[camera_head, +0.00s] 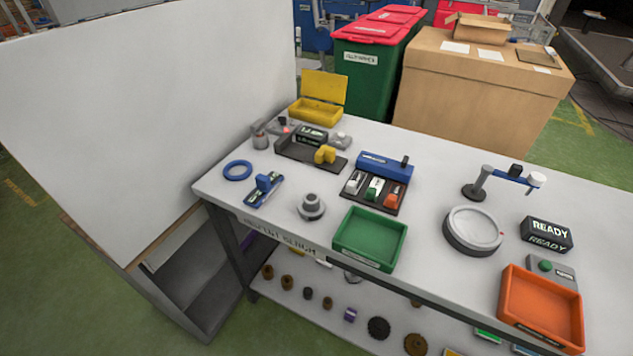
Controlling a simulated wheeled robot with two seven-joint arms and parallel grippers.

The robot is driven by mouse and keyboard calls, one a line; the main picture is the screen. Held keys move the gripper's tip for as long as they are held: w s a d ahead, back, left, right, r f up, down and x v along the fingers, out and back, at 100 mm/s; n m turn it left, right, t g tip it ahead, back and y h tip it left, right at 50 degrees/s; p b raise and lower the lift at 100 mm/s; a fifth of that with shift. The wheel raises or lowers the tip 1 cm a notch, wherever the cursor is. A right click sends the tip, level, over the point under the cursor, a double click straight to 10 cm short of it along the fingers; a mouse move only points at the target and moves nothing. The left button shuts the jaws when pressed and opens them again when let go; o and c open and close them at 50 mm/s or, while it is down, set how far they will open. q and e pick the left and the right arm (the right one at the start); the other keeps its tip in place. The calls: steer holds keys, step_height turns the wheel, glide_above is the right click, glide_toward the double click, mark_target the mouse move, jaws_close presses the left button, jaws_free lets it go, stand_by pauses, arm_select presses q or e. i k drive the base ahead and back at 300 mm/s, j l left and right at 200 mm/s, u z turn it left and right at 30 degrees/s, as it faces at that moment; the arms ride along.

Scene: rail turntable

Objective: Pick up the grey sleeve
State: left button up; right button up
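The bench (417,207) has two grey parts that could be the grey sleeve, and I cannot tell for sure which it is. One is a stepped round grey part (312,207) near the front edge, left of the green tray; a narrower collar stands on its wider base. The other is a small grey cylinder-like part (260,137) at the back left, beside the dark fixture. Both stand free of any gripper. Neither of my grippers shows in this view.
A blue ring (237,170), a blue clamp (264,189), a green tray (350,246), a blue-and-black rack (385,165), a round turntable (470,228) and an orange tray (524,320) share the bench. A white panel (150,110) rises at left. Bare surface lies between the items.

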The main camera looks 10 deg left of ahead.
mark_target(311, 200)
steer(key=k+j+z, duration=0.1)
steer(key=j+z, duration=0.2)
steer(key=z, duration=0.15)
steer(key=k+j+z, duration=0.2)
steer(key=z, duration=0.2)
steer(key=k+j+z, duration=0.2)
steer(key=z, duration=0.25)
steer(key=j, duration=0.1)
